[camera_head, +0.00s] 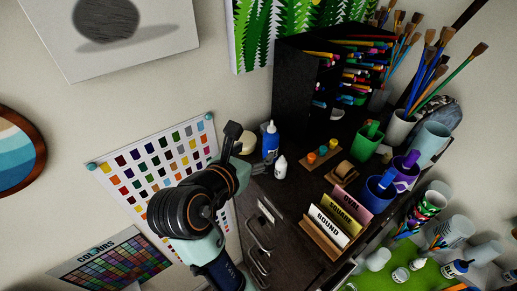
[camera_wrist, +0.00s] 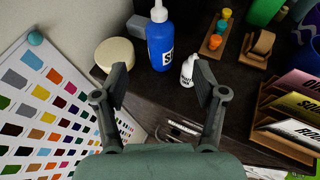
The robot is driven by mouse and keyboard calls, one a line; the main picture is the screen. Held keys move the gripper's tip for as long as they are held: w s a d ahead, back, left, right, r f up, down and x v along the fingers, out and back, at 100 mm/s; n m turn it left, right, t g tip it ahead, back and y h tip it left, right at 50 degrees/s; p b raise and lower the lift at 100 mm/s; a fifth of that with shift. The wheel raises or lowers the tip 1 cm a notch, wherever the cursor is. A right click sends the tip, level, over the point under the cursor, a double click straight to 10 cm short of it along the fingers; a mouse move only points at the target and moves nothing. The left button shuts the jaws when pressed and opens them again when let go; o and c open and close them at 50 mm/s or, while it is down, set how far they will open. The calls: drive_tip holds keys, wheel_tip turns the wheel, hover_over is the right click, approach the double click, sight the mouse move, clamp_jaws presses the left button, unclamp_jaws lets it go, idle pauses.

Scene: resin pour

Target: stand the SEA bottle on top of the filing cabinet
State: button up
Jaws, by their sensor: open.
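The SEA bottle (camera_head: 270,146) is blue with a white nozzle and stands upright on the dark top of the drawer cabinet (camera_head: 286,186). In the wrist view the bottle (camera_wrist: 160,46) stands beyond my fingertips, its label partly readable as "SE". My gripper (camera_wrist: 162,82) is open, and nothing is between its fingers. In the head view my gripper (camera_head: 235,136) is left of the bottle, apart from it. The cabinet's front with metal handles shows below its top edge.
A small white bottle (camera_wrist: 188,70) stands close right of the SEA bottle. A round cream block (camera_wrist: 115,54) is to its left. Paint pots (camera_head: 322,152), a tape dispenser (camera_head: 343,173) and a card rack (camera_head: 325,240) stand farther right. A colour chart (camera_head: 160,170) hangs left.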

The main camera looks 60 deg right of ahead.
idle(0.4)
drive_tip(key=w+a+f+m+t+y, duration=0.2)
drive_tip(key=w+a+f+m+t, duration=0.15)
drive_tip(key=a, duration=0.35)
drive_tip(key=w+a+f+m+t+y, duration=0.25)
drive_tip(key=a+f+m+t, duration=0.2)
drive_tip(key=a, duration=0.35)
drive_tip(key=s+a+f+m+t+y, duration=0.1)
drive_tip(key=a+m+t+y, duration=0.3)
drive_tip(key=a+m+y, duration=0.5)
drive_tip(key=s+a+m, duration=0.1)
drive_tip(key=a, duration=1)
drive_tip(key=shift+m, duration=0.3)
drive_tip(key=shift+f, duration=0.15)
